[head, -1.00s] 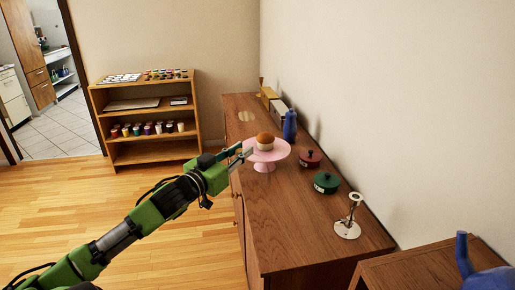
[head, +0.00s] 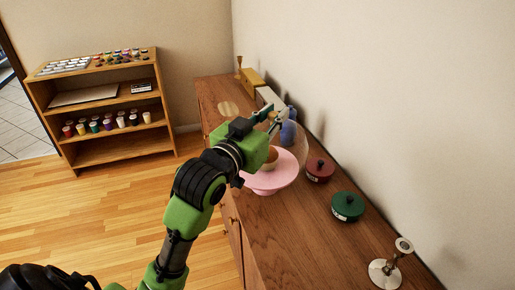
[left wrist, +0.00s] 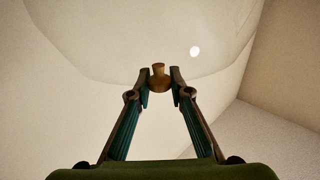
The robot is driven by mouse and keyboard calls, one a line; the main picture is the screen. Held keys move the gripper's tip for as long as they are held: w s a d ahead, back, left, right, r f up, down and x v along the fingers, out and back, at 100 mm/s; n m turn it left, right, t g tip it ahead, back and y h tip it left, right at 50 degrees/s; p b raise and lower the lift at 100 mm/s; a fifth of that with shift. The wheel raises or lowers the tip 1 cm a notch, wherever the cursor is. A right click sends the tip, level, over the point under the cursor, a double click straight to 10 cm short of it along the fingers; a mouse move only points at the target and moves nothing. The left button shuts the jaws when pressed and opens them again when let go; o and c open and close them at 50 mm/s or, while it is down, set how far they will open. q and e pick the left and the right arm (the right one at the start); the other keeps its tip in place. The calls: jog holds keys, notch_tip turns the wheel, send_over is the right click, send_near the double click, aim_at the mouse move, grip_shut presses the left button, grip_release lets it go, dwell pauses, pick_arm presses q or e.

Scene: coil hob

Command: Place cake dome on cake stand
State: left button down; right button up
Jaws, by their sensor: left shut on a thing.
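The pink cake stand (head: 280,184) stands on the wooden sideboard with a brown-topped cake (head: 271,159) on it. My left gripper (head: 274,119) is above the stand, at its back side. It is shut on the wooden knob of the clear cake dome (head: 299,146). The left wrist view shows the knob (left wrist: 158,78) between the two fingertips and the dome's pale glass (left wrist: 120,40) beyond it. The dome overlaps the stand in the head view; its lower rim is faint, and I cannot tell whether it touches the plate. My right gripper is out of view.
On the sideboard (head: 285,235), a red lidded pot (head: 320,169), a green lidded pot (head: 347,207) and a candlestick (head: 386,272) stand to the right. A blue bottle (head: 288,133) is close behind the dome. A shelf (head: 110,154) stands at the back left.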

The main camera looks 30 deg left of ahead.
pick_arm(q)
jog(key=w+a+f, duration=0.2)
jog(key=w+f, duration=0.1)
jog(key=f, duration=0.1)
jog(key=w+a+f+p, duration=0.1)
jog(key=w+a+f, duration=0.2)
jog(key=w+f, duration=0.1)
jog(key=w+a+f+p, duration=0.1)
jog(key=w+a+f, duration=0.1)
jog(key=w+f, duration=0.2)
jog(key=shift+a+f, duration=0.2)
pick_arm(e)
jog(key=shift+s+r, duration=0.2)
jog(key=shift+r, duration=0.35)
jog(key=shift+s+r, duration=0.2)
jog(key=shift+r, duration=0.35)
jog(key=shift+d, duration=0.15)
pick_arm(q)
jog(key=shift+f, duration=0.15)
jog(key=c, duration=1.9)
grip_release()
jog(key=shift+f, duration=0.1)
jog(key=shift+o, duration=0.3)
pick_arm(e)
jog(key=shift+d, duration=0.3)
